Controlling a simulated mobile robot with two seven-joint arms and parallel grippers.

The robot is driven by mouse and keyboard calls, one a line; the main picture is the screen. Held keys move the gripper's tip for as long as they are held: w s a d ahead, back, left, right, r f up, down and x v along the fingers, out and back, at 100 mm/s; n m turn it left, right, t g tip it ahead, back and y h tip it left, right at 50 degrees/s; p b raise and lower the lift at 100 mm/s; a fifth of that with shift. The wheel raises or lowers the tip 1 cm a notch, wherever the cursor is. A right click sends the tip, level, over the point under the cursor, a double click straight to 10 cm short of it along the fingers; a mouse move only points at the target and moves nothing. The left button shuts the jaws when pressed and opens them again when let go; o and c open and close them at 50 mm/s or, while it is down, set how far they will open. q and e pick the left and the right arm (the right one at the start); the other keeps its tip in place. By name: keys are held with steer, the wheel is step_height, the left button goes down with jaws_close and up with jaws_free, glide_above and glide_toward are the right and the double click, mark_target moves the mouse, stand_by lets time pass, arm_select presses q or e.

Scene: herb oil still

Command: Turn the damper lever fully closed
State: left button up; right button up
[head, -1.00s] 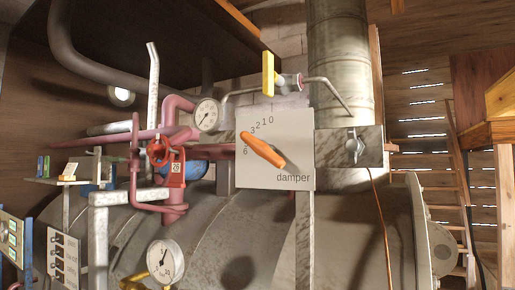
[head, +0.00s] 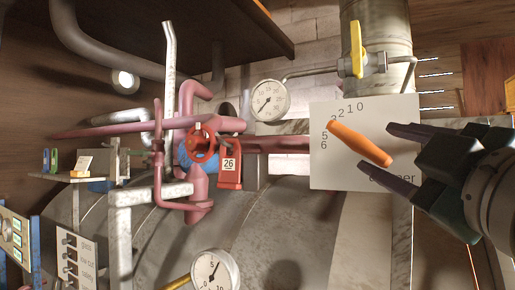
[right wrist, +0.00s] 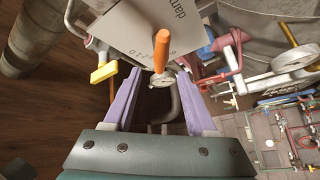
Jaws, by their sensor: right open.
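The damper lever (head: 360,142) is an orange handle on a white plate (head: 335,172) marked with numbers and the word damper. In the head view it slants from upper left to lower right, its upper left end near the 3. My right gripper (head: 388,158) is open, coming in from the right, with its fingertips close to the lever's lower right end. In the right wrist view the lever (right wrist: 160,52) shows between and beyond the two purple fingers (right wrist: 156,85), with no clear contact. Part of the plate's lettering is hidden by the gripper. My left gripper is not in view.
A yellow-handled valve (head: 356,50) stands above the plate. A round gauge (head: 270,100), a red valve wheel (head: 199,143) and a red tag marked 26 (head: 229,170) sit to the left. Another gauge (head: 214,271) is low in front of the boiler.

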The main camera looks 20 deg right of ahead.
mark_target(359, 140)
steer(key=shift+w+d+f+b, duration=0.1)
steer(key=shift+w+b, duration=0.35)
steer(key=shift+b, duration=0.1)
steer(key=shift+w+d+r+p, duration=0.25)
steer(key=shift+w+r+p, duration=0.5)
steer(key=shift+p, duration=0.4)
steer(key=p+x, duration=0.1)
steer(key=x, duration=0.1)
steer(key=p+x, duration=0.2)
steer(key=x, duration=0.1)
steer(key=shift+f, duration=0.25)
steer(key=shift+w, duration=0.45)
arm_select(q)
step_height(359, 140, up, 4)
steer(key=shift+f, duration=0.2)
